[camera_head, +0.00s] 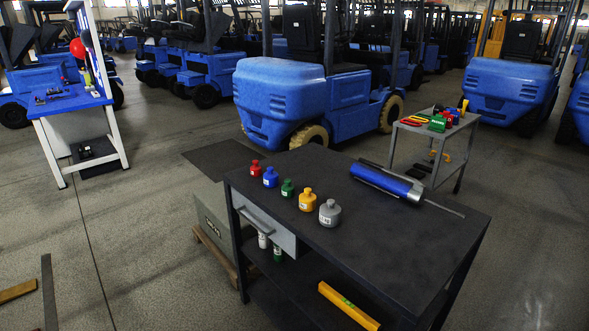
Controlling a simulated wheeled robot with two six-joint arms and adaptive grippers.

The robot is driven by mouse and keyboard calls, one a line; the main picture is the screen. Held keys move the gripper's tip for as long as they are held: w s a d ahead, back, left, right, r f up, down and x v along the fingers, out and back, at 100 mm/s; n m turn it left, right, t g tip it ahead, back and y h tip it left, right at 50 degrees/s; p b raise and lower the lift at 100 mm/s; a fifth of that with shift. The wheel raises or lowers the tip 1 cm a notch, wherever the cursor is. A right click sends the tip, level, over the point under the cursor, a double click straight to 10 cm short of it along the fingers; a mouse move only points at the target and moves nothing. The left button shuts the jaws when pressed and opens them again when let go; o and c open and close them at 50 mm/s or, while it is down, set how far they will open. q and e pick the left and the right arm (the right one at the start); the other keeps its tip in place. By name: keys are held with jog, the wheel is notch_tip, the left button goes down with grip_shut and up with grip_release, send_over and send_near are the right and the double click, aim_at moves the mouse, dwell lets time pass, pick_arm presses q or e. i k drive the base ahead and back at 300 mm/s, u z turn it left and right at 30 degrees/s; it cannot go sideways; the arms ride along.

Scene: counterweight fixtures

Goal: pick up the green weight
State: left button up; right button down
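The green weight (287,188) stands upright on the dark workbench (385,245), in the middle of a slanting row of weights. The blue weight (270,177) is beside it on the left and the yellow weight (307,200) on the right. The red weight (256,168) stands at the row's far left end. The larger grey weight (330,213) stands at its right end. The weights look apart from each other, and nothing covers the green one. Neither of my grippers shows in this view.
A blue and silver cylinder (385,182) lies behind the row on the bench. A drawer (266,230) is under the left edge, and a yellow level (348,306) lies on the lower shelf. A small cart (425,143) with tools stands behind right. The bench's front right is clear.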

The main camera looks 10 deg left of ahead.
aim_at(288, 190)
jog(key=i, duration=1)
jog(key=z, duration=0.75)
